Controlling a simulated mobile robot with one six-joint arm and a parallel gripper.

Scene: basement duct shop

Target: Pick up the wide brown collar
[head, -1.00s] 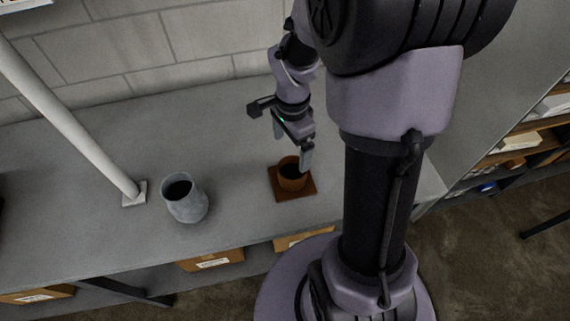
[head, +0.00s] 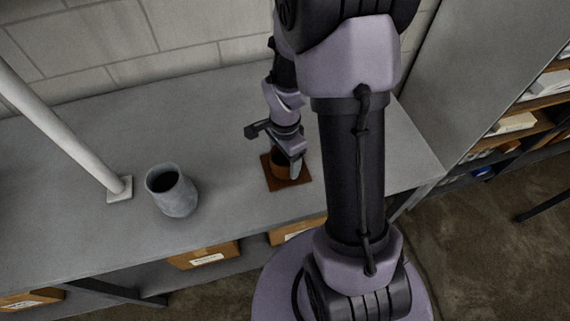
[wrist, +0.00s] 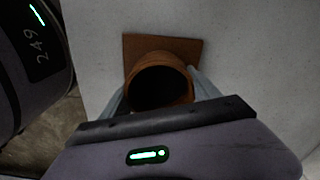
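The wide brown collar (head: 278,161) stands upright on a flat brown square (head: 271,184) on the grey bench. In the wrist view the collar (wrist: 160,61) shows its round rim and dark hollow inside, with the brown square (wrist: 190,45) behind it. My gripper (head: 288,164) is down at the collar. In the wrist view my gripper (wrist: 158,80) has one finger on each side of the collar, spread about as wide as it. I cannot tell whether the fingers touch it. The collar's lower part is partly hidden by my gripper.
A grey-blue vessel (head: 173,192) stands on the bench to the left. A pale post (head: 75,145) with a square foot rises behind it. A block wall (head: 190,35) runs along the back. Cardboard boxes (head: 205,254) sit below the bench; shelves (head: 510,130) stand at right.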

